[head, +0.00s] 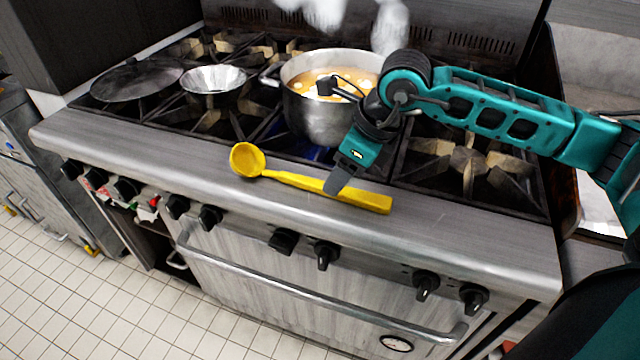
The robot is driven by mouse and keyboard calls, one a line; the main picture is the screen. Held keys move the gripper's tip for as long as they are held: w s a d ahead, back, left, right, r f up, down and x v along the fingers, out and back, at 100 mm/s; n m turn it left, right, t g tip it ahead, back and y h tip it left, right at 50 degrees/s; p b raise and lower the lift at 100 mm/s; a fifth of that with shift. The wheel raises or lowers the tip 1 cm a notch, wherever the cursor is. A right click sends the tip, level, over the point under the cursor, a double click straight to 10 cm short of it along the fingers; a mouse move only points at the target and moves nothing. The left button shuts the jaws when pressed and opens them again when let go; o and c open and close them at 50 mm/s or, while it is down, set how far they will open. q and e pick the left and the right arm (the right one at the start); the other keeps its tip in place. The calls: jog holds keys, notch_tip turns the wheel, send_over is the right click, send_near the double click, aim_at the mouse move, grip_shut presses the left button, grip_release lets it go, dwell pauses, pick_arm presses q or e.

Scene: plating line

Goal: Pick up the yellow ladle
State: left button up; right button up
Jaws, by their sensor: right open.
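The yellow ladle (295,180) lies on the steel front ledge of the stove in the head view. Its bowl is at the left and its thick handle end at the right. My right gripper (338,184) comes in from the right and points down at the handle. A dark fingertip overlaps the handle in the picture; I cannot tell whether it touches it. The gripper is open, and its other finger is hard to make out. My left gripper is not in view.
A steaming steel pot (312,118) of soup stands on a burner just behind the ladle. A small pan (214,80) and a dark flat pan (137,82) sit on the back left burners. The steel ledge (470,245) is clear to the right. Knobs line the front.

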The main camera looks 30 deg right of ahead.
aim_at(308, 177)
jog(key=x, duration=0.3)
jog(key=shift+f, duration=0.15)
jog(key=shift+c, duration=0.2)
grip_shut()
